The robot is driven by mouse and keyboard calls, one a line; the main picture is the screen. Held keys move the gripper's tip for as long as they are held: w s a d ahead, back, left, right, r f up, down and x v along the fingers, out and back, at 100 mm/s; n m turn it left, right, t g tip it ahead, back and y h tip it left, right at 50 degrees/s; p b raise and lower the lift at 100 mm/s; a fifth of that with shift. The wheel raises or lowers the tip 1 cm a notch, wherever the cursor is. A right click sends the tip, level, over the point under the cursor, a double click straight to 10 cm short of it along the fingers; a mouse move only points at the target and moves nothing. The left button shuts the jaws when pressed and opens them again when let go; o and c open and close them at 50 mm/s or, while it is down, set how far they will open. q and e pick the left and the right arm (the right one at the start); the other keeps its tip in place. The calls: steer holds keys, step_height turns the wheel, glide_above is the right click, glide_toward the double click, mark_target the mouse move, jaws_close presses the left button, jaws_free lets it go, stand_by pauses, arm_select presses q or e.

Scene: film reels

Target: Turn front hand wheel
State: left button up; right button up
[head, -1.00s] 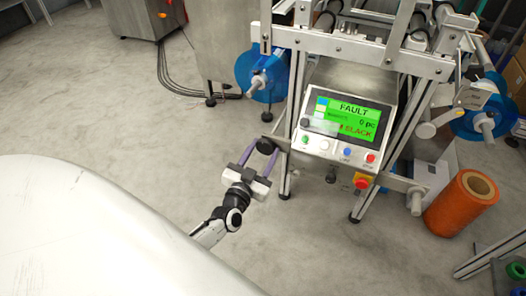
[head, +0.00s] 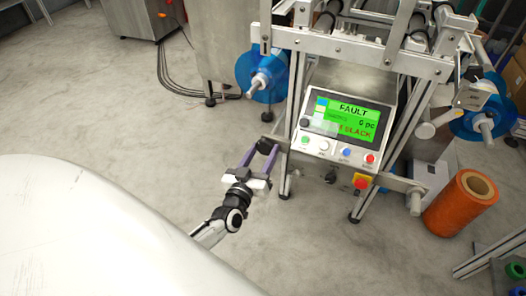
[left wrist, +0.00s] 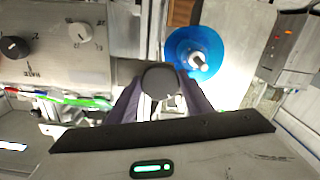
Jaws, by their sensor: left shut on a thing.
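The front hand wheel looks like a small dark round knob (head: 267,144) at the lower left of the machine, beside the control panel. In the left wrist view the dark knob (left wrist: 160,80) sits face-on between the fingertips. My left gripper (head: 261,150), with purple-grey fingers, is shut on the knob, one finger on each side. In the left wrist view the gripper (left wrist: 160,92) hides what lies directly behind it. My right gripper is not in view.
The control panel (head: 340,125) reads FAULT and SLACK on a green screen. A blue film reel (head: 247,75) is above the gripper. An orange roll (head: 455,208) stands at the right. Open floor (head: 310,245) lies in front of the machine.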

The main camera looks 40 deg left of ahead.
arm_select(q)
steer(key=n, duration=0.5)
steer(key=shift+n, duration=0.3)
steer(key=n+b, duration=0.1)
steer(key=n, duration=0.2)
steer(key=shift+n, duration=1.2)
steer(key=shift+d, duration=0.1)
steer(key=shift+n, duration=0.3)
steer(key=o, duration=1)
steer(key=shift+o, duration=0.2)
steer(key=p+v, duration=0.2)
steer(key=v, duration=0.8)
steer(key=shift+s, duration=0.2)
